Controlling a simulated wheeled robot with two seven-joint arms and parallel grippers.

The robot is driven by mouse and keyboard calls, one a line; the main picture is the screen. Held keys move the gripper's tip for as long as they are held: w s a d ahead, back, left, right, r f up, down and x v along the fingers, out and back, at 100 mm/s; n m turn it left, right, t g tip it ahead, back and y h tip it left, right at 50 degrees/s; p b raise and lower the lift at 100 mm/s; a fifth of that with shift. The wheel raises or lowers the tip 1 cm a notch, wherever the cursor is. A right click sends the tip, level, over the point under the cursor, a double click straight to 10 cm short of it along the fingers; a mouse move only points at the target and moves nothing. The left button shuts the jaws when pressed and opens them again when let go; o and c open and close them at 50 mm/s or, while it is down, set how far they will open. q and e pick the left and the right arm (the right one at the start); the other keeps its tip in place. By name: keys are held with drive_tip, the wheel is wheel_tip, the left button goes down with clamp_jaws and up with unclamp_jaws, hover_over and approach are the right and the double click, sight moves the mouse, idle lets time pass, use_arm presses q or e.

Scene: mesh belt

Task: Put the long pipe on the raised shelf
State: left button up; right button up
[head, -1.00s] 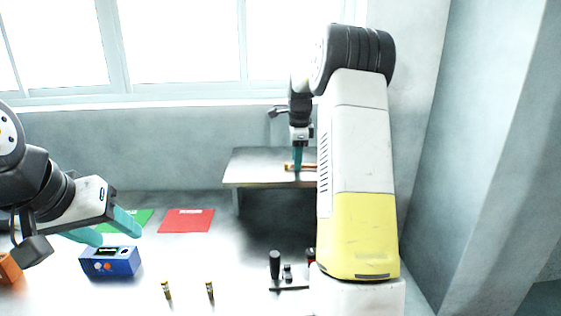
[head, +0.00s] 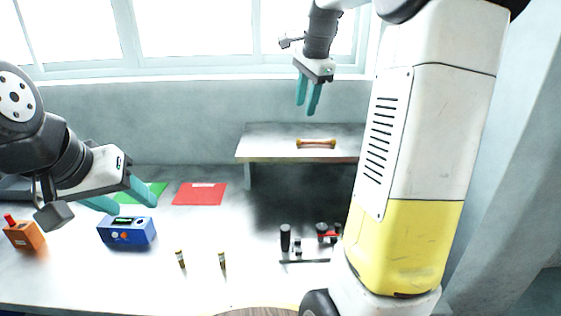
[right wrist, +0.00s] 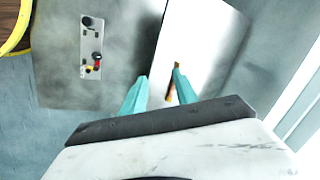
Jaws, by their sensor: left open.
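The long pipe (head: 316,143), orange-brown with wider ends, lies on its side on the raised shelf (head: 275,142) at the back of the table. In the right wrist view the pipe (right wrist: 171,88) shows near the right fingertip, on the pale shelf board (right wrist: 203,45). My right gripper (head: 307,106) is open and empty, in the air above the shelf and apart from the pipe. My left gripper (head: 128,204) is open and empty over the left of the table, near a blue box.
The blue box (head: 127,230) and an orange box (head: 24,234) stand at left. Green (head: 155,190) and red (head: 200,194) mats lie behind. Two short pipes (head: 180,258) (head: 222,260) stand on the table. A fixture with dark knobs (head: 285,238) is below the shelf.

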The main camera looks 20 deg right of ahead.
drive_tip(key=s+a+f+n+t, duration=0.1)
drive_tip(key=s+a+f+n, duration=0.1)
drive_tip(key=s+n, duration=0.3)
drive_tip(key=s+a+f+n+t+y, duration=0.1)
drive_tip(key=s+a+f+n, duration=0.2)
drive_tip(key=s, duration=0.8)
drive_tip(key=s+a+f+n, duration=0.2)
drive_tip(key=s+a+n, duration=0.4)
drive_tip(key=s+n, duration=0.1)
drive_tip(key=shift+s+f+n+t+y, duration=0.15)
drive_tip(key=shift+s+n+t+y, duration=0.2)
drive_tip(key=shift+s, duration=0.25)
